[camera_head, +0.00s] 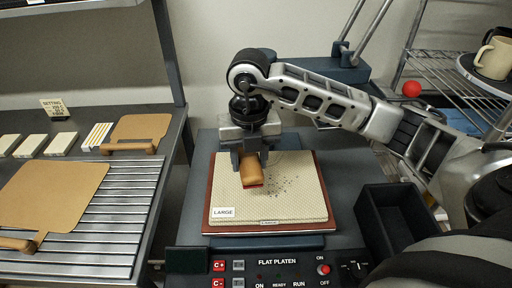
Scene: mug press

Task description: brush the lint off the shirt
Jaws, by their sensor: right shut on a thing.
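A cream, textured sheet (222,190), which I take for the shirt, lies flat on the red-edged platen (207,215) of the press. Dark specks of lint (288,188) are scattered on its right middle part. My right gripper (250,165) points down over the middle of the cloth and is shut on a wooden brush (254,175) with a red lower edge. The brush is just left of the specks. Whether it touches the cloth is hard to tell. My left gripper is not in view.
A black open bin (397,220) stands right of the platen. The control panel (290,268) is in front. At left, a slatted table (105,215) holds tan paddle boards (55,195) and pale blocks. A wire rack (440,75) with mugs (494,58) stands at right.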

